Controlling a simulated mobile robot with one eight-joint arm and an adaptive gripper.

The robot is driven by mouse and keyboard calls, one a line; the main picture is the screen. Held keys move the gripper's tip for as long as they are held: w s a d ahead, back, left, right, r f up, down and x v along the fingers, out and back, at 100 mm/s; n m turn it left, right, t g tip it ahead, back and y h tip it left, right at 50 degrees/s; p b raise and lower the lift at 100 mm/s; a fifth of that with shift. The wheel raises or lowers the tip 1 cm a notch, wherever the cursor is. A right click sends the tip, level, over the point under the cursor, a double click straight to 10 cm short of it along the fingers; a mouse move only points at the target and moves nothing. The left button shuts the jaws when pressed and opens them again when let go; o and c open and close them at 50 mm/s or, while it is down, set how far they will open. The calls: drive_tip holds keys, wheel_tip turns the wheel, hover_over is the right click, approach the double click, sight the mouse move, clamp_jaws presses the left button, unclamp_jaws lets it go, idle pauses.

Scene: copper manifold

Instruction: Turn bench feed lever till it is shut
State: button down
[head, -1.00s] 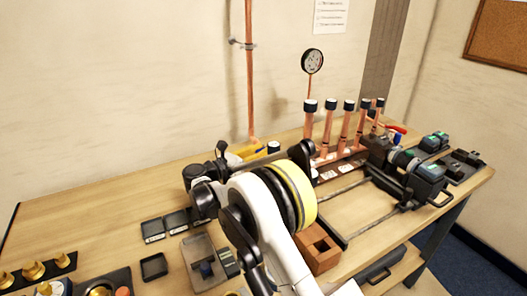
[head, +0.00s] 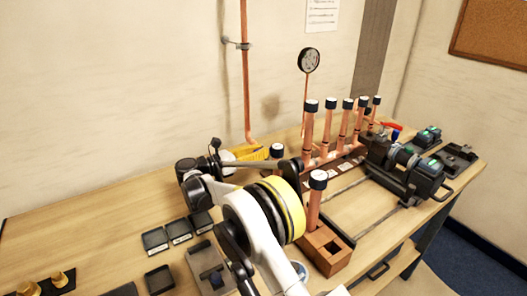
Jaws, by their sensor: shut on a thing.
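The bench feed pipe (head: 245,90) is copper, runs down the wall and bends right at the bench's back edge. At its foot is a yellow piece (head: 257,154), which I take for the bench feed lever or part of it; my arm covers some of it. My gripper (head: 217,152) is at the left end of this yellow piece, mostly hidden behind my own wrist. It is shut, seemingly on the lever. The fingertips, the exact contact and the lever's angle cannot be made out.
Black-capped copper risers (head: 327,125) and a pressure gauge (head: 309,60) stand to the right. A capped pipe (head: 314,205) stands in a wooden block (head: 328,252) close beside my arm. Small dark trays (head: 179,231) lie in front.

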drive_tip(key=c, duration=1.4)
unclamp_jaws()
drive_tip(key=shift+w+a, duration=0.1)
drive_tip(key=shift+w, duration=0.05)
drive_tip(key=v, duration=1.2)
